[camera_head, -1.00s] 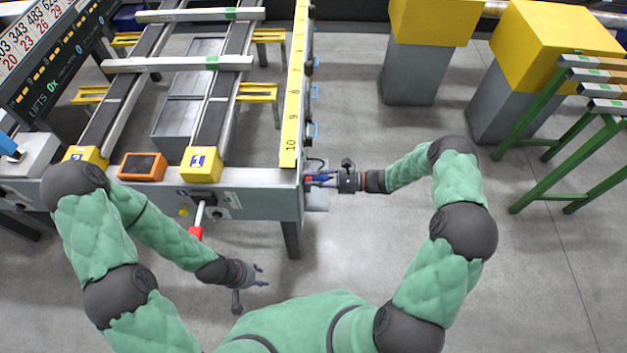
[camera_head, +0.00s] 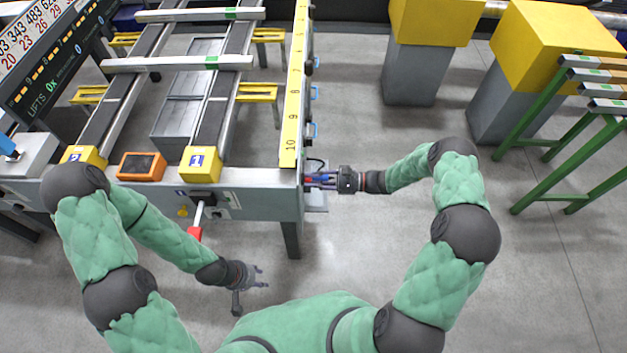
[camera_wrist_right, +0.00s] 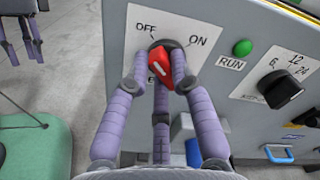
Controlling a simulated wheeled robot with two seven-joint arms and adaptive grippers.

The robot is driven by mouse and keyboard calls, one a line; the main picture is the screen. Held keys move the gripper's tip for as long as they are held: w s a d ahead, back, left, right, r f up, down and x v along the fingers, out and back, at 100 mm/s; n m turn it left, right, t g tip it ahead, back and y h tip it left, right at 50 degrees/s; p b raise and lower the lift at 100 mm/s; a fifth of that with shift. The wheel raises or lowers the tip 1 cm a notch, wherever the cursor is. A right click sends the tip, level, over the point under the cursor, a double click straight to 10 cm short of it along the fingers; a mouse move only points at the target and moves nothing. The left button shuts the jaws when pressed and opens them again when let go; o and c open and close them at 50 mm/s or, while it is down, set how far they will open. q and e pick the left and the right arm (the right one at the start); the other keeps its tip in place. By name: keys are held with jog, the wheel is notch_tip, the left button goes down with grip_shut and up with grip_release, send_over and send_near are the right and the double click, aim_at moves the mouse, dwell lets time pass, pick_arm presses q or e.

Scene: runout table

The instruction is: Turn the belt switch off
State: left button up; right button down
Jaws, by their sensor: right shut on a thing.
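The belt switch is a red knob (camera_wrist_right: 161,66) on a white plate marked OFF at upper left and ON at upper right, on the grey panel (camera_wrist_right: 125,30). The knob lies slanted, its upper end towards the OFF side. My right gripper (camera_wrist_right: 160,75) is shut on the knob, its purple fingers around it.
Beside the switch are a green RUN lamp (camera_wrist_right: 243,47) and a black numbered knob (camera_wrist_right: 281,90). A blue handle (camera_wrist_right: 280,153) is below. A red-tipped lever (camera_head: 196,225) sticks out of the table front. Floor right of the table is open, up to a green rack (camera_head: 560,165).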

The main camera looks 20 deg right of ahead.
jog(key=c, duration=1.1)
grip_release()
jog(key=shift+o, duration=0.2)
jog(key=v, duration=1.2)
